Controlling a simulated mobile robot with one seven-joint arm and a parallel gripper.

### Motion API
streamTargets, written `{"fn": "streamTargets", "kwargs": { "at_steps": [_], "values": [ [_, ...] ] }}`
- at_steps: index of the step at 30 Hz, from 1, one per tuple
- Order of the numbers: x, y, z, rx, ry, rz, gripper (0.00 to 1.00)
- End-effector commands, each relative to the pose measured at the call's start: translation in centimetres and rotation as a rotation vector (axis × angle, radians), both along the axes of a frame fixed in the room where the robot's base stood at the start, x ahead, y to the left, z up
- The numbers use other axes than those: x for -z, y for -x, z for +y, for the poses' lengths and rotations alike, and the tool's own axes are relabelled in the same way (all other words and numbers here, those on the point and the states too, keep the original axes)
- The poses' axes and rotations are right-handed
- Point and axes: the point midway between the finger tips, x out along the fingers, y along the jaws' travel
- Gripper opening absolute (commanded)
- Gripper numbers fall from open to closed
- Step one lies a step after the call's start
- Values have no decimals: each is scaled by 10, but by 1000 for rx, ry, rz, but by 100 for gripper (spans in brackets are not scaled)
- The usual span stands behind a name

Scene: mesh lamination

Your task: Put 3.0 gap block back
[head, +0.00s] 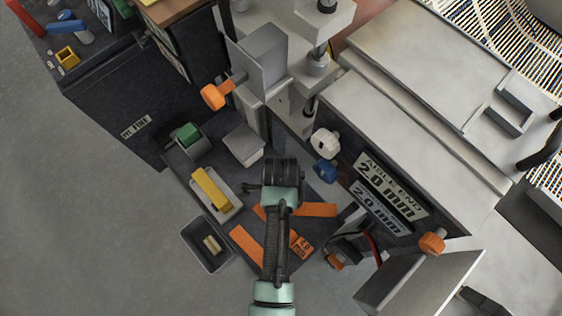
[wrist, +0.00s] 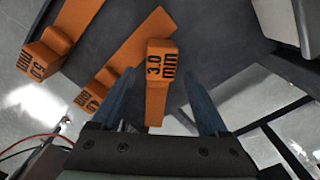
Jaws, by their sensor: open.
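In the wrist view the orange block marked 3.0 mm (wrist: 158,95) stands between the two fingers of my gripper (wrist: 160,77). The fingers are spread, and dark gaps show between them and the block on both sides. Its marked head is toward the top of the picture and a narrower orange part runs below it. In the head view my arm hides part of the orange pieces, and I cannot clearly make out the 3.0 mark there.
Other orange gap blocks (wrist: 42,62) lie to the left in the wrist view; one marked 4.0 (head: 301,246) shows in the head view. A dark tray (head: 194,238) and a yellow block (head: 211,188) are left of my arm. The grey machine (head: 400,130) fills the right side.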

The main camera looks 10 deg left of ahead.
Motion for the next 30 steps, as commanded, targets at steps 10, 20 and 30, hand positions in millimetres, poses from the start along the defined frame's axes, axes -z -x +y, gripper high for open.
{"fn": "streamTargets", "kwargs": {
  "at_steps": [10, 20, 30],
  "values": [
    [-76, -1, 0, 1, 0, -3, 77],
    [-98, 0, 0, 0, 0, 0, 77],
    [-98, 0, 0, 0, 0, 0, 77]
  ]
}}
